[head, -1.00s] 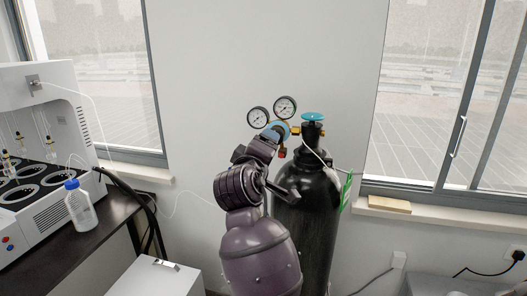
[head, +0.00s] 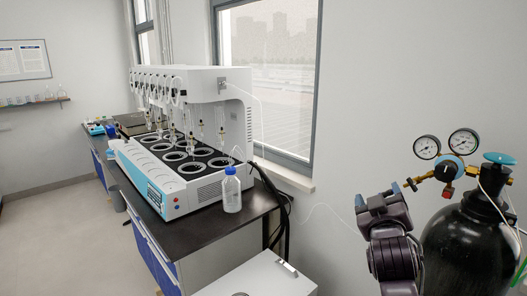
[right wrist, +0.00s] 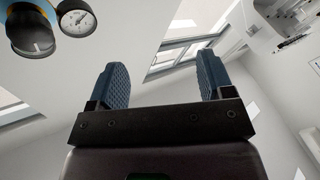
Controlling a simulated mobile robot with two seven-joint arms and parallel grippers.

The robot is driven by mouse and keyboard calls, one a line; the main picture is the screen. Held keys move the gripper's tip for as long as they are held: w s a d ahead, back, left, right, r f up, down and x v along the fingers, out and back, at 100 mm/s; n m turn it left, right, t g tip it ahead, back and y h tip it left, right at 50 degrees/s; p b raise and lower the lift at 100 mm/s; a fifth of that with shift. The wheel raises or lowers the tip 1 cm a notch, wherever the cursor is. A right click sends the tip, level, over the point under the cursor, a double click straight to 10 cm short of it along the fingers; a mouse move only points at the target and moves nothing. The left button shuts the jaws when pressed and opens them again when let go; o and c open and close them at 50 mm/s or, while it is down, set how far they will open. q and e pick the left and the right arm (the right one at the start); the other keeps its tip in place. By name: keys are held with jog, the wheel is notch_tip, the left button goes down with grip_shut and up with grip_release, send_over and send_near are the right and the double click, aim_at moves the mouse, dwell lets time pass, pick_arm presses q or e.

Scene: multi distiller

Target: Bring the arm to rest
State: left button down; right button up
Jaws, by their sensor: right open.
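My right gripper (head: 377,197) is raised at the right of the head view, in front of the wall and left of the gas cylinder (head: 462,250). In the right wrist view its two blue pads (right wrist: 162,85) stand wide apart with nothing between them. The gripper looks apart from the regulator (head: 447,170), whose two round gauges (head: 463,141) sit above the cylinder. A gauge (right wrist: 76,18) also shows at the top left of the right wrist view. My left gripper is not in view.
A white multi-position distiller (head: 185,140) stands on a dark bench (head: 200,229) at the left. A clear bottle with a blue cap (head: 231,192) is at the bench's near corner. A white box (head: 262,275) stands low in front. Open floor (head: 60,240) lies at far left.

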jog(key=s+f+m+g+y, duration=0.15)
jog(key=s+f, duration=0.25)
jog(key=f, duration=0.4)
jog(key=s+f+y+b, duration=0.1)
jog(key=s+f+y, duration=0.15)
jog(key=f, duration=0.65)
jog(key=s+f+g+y, duration=0.1)
jog(key=s+f, duration=0.3)
jog(key=f, duration=0.4)
jog(key=s+d+f+g+b, duration=0.1)
jog(key=s+f+g, duration=0.4)
jog(key=s+f, duration=1.1)
jog(key=shift+s+d+m, duration=0.45)
jog(key=shift+s+d, duration=0.2)
jog(key=shift+s, duration=0.55)
jog(key=shift+f, duration=0.1)
